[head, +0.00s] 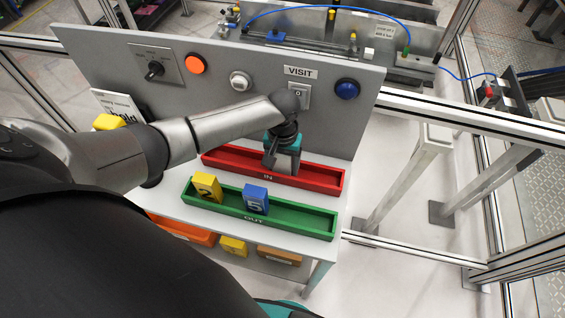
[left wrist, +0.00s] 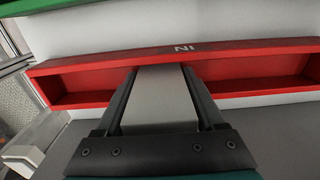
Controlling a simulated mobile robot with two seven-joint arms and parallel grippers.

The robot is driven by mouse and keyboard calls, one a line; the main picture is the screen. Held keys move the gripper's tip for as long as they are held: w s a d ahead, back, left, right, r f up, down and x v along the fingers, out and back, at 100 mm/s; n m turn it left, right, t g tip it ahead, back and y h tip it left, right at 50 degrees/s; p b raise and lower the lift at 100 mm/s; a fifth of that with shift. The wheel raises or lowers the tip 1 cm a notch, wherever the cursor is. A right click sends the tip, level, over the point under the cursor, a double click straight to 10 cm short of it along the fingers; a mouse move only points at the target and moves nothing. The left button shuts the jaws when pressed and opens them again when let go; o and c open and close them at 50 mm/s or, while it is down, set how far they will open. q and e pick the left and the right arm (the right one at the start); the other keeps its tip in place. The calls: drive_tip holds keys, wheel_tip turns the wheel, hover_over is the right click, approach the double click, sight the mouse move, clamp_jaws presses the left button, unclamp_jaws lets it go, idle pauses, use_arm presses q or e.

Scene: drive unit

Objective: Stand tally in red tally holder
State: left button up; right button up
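The red tally holder (head: 325,180), marked IN, is a long open trough on the white shelf below the grey panel. It also spans the left wrist view (left wrist: 255,68). My left gripper (head: 283,165) points down at the middle of this holder. In the left wrist view, its two dark fingers (left wrist: 160,80) close on both sides of a plain grey tally (left wrist: 160,95). The tally's far end overlaps the red trough in that view; whether it touches the trough floor is hidden. In the head view the gripper mostly covers the tally. My right gripper does not show.
A green holder (head: 310,222), marked OUT, stands in front with a yellow tally (head: 207,188) and a blue tally (head: 255,199). The panel behind has a VISIT sign (head: 300,71), a blue button (head: 347,88) and an orange button (head: 196,63). Bins sit below the shelf.

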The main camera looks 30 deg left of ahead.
use_arm(q)
drive_tip(key=o, duration=0.3)
wheel_tip(320, 180, up, 12)
drive_tip(key=shift+r+p, duration=0.2)
drive_tip(key=shift+p, duration=0.7)
